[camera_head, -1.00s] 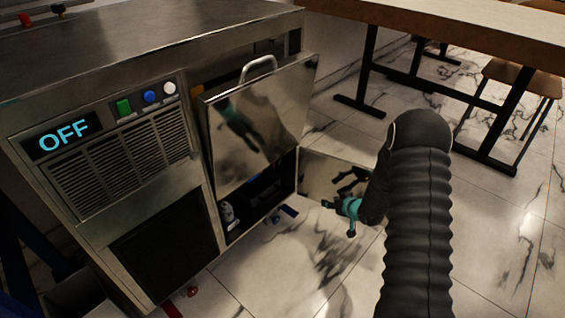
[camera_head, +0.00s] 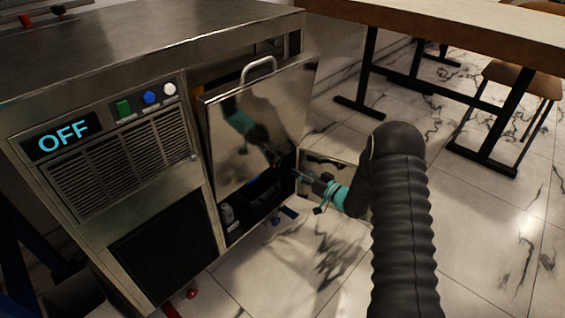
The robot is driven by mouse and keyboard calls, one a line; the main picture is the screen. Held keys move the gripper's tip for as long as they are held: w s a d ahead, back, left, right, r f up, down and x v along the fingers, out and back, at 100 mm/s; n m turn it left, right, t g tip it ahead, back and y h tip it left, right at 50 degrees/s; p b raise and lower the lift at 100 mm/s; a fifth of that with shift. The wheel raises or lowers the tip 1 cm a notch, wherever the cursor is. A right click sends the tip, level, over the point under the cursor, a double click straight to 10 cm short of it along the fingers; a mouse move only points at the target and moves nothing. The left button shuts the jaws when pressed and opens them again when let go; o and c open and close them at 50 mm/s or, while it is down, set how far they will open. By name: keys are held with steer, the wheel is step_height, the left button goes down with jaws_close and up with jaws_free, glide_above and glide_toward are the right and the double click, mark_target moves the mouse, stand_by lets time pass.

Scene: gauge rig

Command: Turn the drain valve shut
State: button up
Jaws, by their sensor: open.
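My gripper (camera_head: 303,175) is open, at the end of my black arm with a teal band near the wrist. It points left at the open lower compartment (camera_head: 262,192) of the steel machine, beside the compartment's right edge. No part clearly marked as the drain valve shows. A small blue piece (camera_head: 289,212) is low by the compartment's front edge, below my gripper. A small red piece (camera_head: 191,292) is near the floor under the machine. I cannot tell if either is the valve. A grey-topped item (camera_head: 227,214) stands inside the compartment; its dark interior is mostly hidden.
A tilted steel panel (camera_head: 225,150) with a handle hangs over the compartment and mirrors my arm. A low steel door (camera_head: 325,165) stands open behind my gripper. The display (camera_head: 62,136) reads OFF. A table (camera_head: 450,30) and stool (camera_head: 520,80) are right; floor in front is clear.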

mark_target(281, 161)
steer(key=x, duration=0.9)
jaws_close()
